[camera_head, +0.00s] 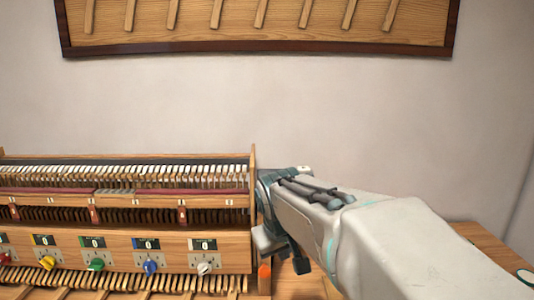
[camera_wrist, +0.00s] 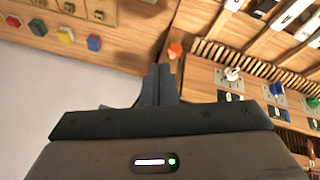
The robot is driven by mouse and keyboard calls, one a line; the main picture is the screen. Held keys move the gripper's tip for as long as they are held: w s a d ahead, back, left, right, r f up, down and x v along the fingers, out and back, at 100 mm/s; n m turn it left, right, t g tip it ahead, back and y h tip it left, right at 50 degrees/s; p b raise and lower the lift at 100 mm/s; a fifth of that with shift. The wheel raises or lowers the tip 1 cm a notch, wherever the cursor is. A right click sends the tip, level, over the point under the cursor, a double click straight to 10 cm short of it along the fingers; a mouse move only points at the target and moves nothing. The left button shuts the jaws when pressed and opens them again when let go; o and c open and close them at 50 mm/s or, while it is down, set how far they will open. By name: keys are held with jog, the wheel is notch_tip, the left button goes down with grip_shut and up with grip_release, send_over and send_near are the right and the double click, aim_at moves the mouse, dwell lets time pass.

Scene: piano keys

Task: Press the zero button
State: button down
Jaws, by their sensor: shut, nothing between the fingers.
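An orange button (camera_head: 265,272) shows on the wooden side part right of the piano-key machine, close beside my gripper. It also shows in the wrist view (camera_wrist: 174,50), just beyond the fingertips and slightly to their right. I see no label on it, so I cannot tell for sure that it is the zero button. My gripper's two dark fingers (camera_wrist: 158,68) are shut together and empty. They appear apart from the button, though the exact distance is unclear.
The machine's front (camera_head: 120,251) carries small displays showing 0 above coloured knobs, including a white knob (camera_head: 205,268) and a blue knob (camera_head: 150,268). A wooden panel with several coloured buttons (camera_wrist: 66,35) shows at upper left in the wrist view.

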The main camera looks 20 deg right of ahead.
jog(key=w+d+r+n+t+h+p, duration=0.15)
jog(key=w+d+r+p, duration=0.4)
jog(key=w+r, duration=0.75)
notch_tip(320, 180, up, 9)
jog(key=t+h+p, duration=0.1)
jog(key=h+p, duration=0.1)
jog(key=p, duration=0.1)
send_over(303, 169)
jog(key=shift+s+r+y, duration=0.1)
jog(key=shift+s+y, duration=0.05)
jog(key=shift+y, duration=0.1)
notch_tip(303, 169, down, 9)
jog(key=b, duration=0.7)
jog(key=shift+f+b, duration=0.35)
jog(key=shift+b, duration=0.05)
